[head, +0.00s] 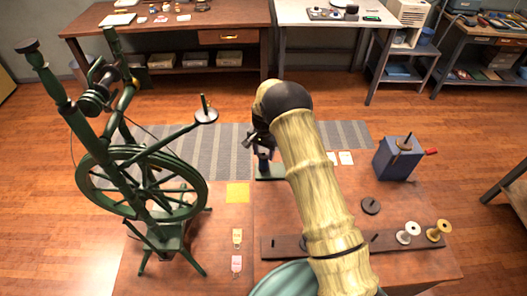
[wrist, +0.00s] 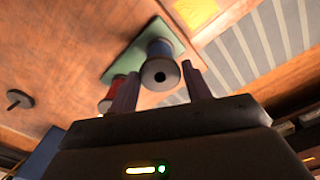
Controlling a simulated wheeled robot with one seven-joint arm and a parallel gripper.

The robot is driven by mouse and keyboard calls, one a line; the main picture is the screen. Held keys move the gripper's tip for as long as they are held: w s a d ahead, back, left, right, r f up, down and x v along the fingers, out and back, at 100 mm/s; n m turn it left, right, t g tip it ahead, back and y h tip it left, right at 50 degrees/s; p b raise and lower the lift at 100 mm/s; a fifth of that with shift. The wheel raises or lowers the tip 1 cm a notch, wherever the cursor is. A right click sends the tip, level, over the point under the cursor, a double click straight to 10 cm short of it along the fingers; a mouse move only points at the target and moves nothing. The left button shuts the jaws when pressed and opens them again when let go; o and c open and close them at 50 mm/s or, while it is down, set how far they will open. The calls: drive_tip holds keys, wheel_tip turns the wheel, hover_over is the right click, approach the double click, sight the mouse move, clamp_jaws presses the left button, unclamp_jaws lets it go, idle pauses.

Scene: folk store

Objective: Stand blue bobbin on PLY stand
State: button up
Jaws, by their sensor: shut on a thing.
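The blue bobbin (wrist: 160,58) stands between the two fingers of my gripper (wrist: 158,80) in the wrist view, its holed end facing the camera. In the head view the bobbin (head: 263,164) shows as a small dark blue piece below my gripper (head: 258,140). The green stand (wrist: 122,64) lies behind the bobbin; in the head view the stand (head: 270,178) is partly hidden by my arm. A red bobbin (wrist: 106,103) is at the stand's other side, partly behind a finger. I cannot tell whether the blue bobbin touches the stand. No PLY lettering is readable.
A green spinning wheel (head: 140,185) stands at the left. A plank (head: 285,246) with pegs is at the front, with white (head: 408,233) and gold bobbins (head: 438,231) near its right end. A blue box (head: 398,160) with a red crank stands right. A yellow square (head: 237,194) lies left of the stand.

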drive_tip(key=shift+f+b, duration=0.5)
drive_tip(key=shift+f, duration=0.3)
drive_tip(key=o, duration=0.8)
wheel_tip(320, 180, up, 17)
drive_tip(key=b, duration=0.3)
drive_tip(key=shift+r+b, duration=0.2)
drive_tip(key=shift+b, duration=0.15)
